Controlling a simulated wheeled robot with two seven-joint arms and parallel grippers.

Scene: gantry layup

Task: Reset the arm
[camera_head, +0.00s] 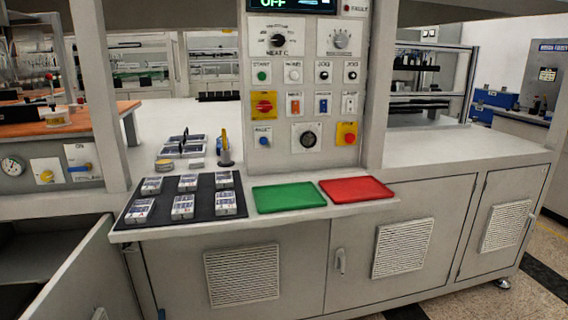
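Neither of my arms nor either gripper shows in the head view. A tall grey control panel (290,100) stands in the middle with knobs, buttons and switches, and its display (292,4) reads OFF. A black mat (168,210) on the front ledge holds several small labelled boxes in two rows. A green tray (289,196) and a red tray (356,189) lie to its right, both empty.
A cabinet door (90,275) hangs open at lower left. The right countertop (450,147) is mostly clear. Floor (535,285) shows at lower right.

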